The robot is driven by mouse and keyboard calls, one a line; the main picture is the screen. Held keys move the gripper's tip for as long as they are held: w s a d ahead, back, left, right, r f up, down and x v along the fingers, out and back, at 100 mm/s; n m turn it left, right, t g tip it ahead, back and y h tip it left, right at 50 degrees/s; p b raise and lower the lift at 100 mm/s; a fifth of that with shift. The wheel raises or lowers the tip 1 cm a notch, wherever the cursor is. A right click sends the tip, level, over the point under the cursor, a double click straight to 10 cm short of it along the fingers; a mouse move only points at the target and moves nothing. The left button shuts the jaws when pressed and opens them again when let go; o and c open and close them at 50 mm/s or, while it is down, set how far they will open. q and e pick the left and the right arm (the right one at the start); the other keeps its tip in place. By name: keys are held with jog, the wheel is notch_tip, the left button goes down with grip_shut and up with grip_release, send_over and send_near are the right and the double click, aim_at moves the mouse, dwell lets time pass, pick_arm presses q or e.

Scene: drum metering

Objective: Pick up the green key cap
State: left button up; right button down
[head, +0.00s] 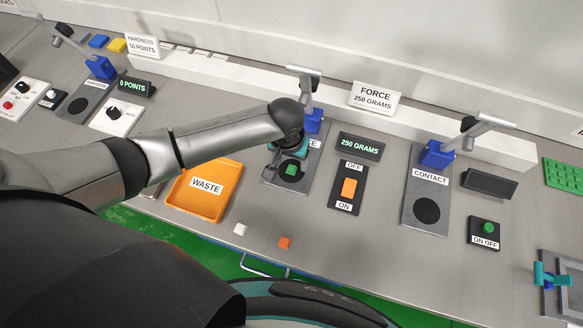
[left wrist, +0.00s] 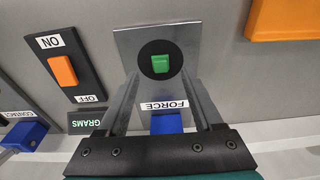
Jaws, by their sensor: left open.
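The green key cap (head: 290,169) sits on the round black pad of the grey FORCE plate (head: 310,166). In the left wrist view the green key cap (left wrist: 160,63) lies in the middle of that black disc (left wrist: 147,58), beyond and between the two fingers. My left gripper (head: 280,166) is open over the FORCE plate, with its fingers apart and nothing between them. It also shows in the left wrist view (left wrist: 165,98), where the fingers point toward the cap. I cannot tell whether they touch the plate. My right gripper is not in view.
An orange WASTE tray (head: 228,169) stands left of the plate. A switch box with an orange rocker (head: 349,187) stands right of it. A white cap (head: 240,229) and an orange cap (head: 285,242) lie near the front edge. The CONTACT station (head: 427,185) is further right.

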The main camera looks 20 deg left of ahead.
aim_at(291, 168)
pick_arm(q)
jog(key=shift+w+f+b, duration=0.15)
jog(key=shift+f, duration=0.7)
jog(key=shift+w+f+b, duration=0.15)
jog(key=shift+f, duration=0.65)
jog(key=shift+c, duration=0.3)
grip_shut()
